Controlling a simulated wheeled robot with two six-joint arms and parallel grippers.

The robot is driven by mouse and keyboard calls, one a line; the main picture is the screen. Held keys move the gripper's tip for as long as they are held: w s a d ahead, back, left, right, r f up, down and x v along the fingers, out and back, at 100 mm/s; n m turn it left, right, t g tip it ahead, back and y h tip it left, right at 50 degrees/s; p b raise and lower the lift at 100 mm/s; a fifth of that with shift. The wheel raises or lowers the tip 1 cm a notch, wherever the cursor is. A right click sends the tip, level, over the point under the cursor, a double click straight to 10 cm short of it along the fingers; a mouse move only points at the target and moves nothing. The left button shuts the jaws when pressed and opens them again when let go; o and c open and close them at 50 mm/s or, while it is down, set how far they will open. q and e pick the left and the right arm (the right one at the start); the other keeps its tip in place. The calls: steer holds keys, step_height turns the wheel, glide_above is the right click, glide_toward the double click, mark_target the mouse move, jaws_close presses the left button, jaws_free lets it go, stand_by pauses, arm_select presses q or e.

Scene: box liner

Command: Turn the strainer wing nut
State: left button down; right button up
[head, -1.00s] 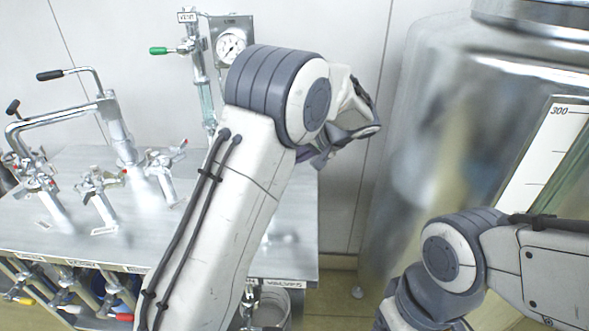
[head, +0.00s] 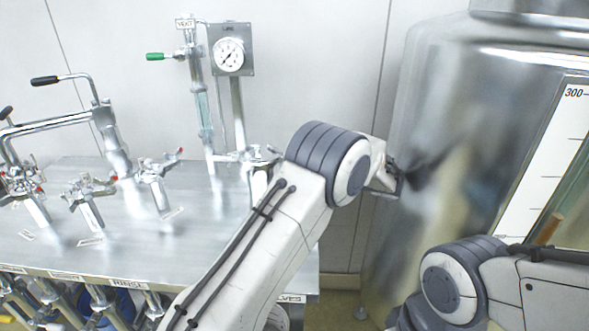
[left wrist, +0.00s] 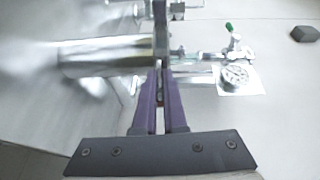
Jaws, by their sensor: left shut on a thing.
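Metal fittings with red-tipped wings stand on the steel table; one of them (head: 154,172) is left of my arm. Another fitting (head: 258,160) below the gauge is partly covered by my left arm. In the left wrist view, the purple fingers of my left gripper (left wrist: 161,78) are shut close together on a thin piece, apparently a wing of the nut, beside a shiny metal cylinder (left wrist: 105,57). The fingers largely hide this piece. In the head view my left arm hides these fingers. My right gripper is outside the picture; only my right arm shows.
A round gauge (head: 229,54) and a green-handled vent valve (head: 160,57) stand at the back of the steel table (head: 110,255). A bent pipe with a black handle (head: 45,80) is at left. A large steel tank (head: 440,130) fills the right.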

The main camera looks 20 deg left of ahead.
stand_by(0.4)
arm_select(q)
steer(key=c, duration=1)
jaws_free()
